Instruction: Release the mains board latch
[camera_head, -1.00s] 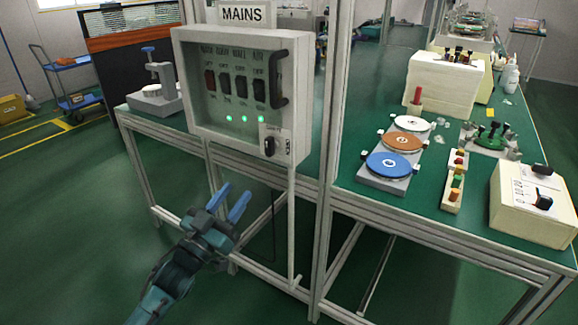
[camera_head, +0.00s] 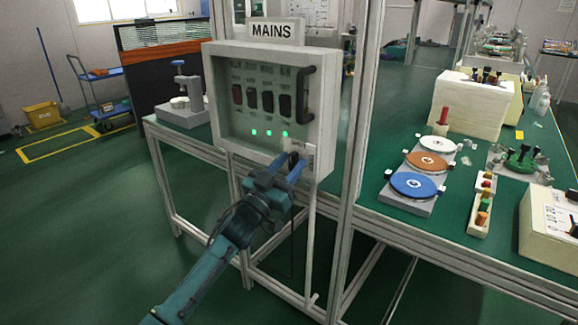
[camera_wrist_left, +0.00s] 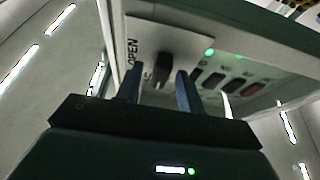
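The mains board (camera_head: 217,95) is a pale box on a frame under a MAINS sign (camera_head: 277,31). Its clear front shows several dark switches, one of them reddish, and three lit green lamps. The latch is a black knob on a pale plate at the lower right corner, partly hidden by my fingers in the head view; the knob shows in the left wrist view (camera_wrist_left: 166,68) beside the word OPEN. My left gripper (camera_head: 280,170) is open, its blue fingers (camera_wrist_left: 158,92) on either side of the knob, with visible gaps. My right gripper is not in view.
A black handle (camera_head: 306,92) runs up the board's right side. A metal post (camera_head: 362,120) stands just right of it. The green bench on the right holds coloured discs (camera_head: 414,185) and a control box. Open floor lies to the left.

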